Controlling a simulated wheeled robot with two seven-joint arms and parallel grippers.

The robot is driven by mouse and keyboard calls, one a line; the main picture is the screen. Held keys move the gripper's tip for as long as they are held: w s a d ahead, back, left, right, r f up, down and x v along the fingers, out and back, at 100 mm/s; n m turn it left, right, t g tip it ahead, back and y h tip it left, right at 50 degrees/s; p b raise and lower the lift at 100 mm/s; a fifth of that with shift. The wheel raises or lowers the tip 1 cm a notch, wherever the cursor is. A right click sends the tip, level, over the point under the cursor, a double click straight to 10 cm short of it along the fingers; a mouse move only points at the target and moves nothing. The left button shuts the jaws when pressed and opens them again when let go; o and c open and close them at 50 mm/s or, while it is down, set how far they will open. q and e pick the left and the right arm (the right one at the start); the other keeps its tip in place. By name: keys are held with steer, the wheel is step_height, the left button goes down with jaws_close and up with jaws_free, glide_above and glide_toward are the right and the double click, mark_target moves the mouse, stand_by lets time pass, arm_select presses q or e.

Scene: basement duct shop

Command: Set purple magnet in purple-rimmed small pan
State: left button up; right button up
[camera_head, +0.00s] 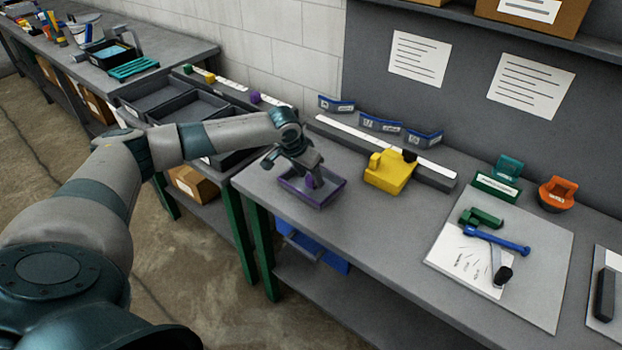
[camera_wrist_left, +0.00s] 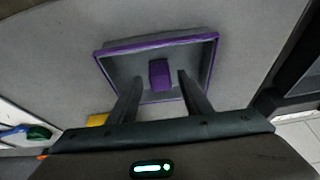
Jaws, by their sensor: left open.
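The purple-rimmed small pan (camera_head: 327,201) sits on the grey bench near its left end. It also shows in the left wrist view (camera_wrist_left: 213,62), with a grey inside. The purple magnet (camera_wrist_left: 159,74) is inside the pan's outline in the wrist view, between the fingers and apart from both. In the head view the magnet (camera_head: 313,181) is partly hidden by my gripper. My left gripper (camera_head: 310,171) is open, over the pan with its fingertips around the magnet. I cannot tell whether the magnet touches the pan floor. My right gripper is not in view.
A yellow block-like tool (camera_head: 390,172) stands right of the pan. A grey rail with a white strip (camera_head: 385,146) runs behind it. Dark trays (camera_head: 160,98) stand on the bench at left. A pale mat (camera_head: 540,250) with tools lies at right. Bare bench lies in front of the yellow tool.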

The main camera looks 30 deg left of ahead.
arm_select(q)
steer(key=b+v, duration=0.2)
steer(key=v, duration=0.8)
steer(key=shift+r, duration=0.15)
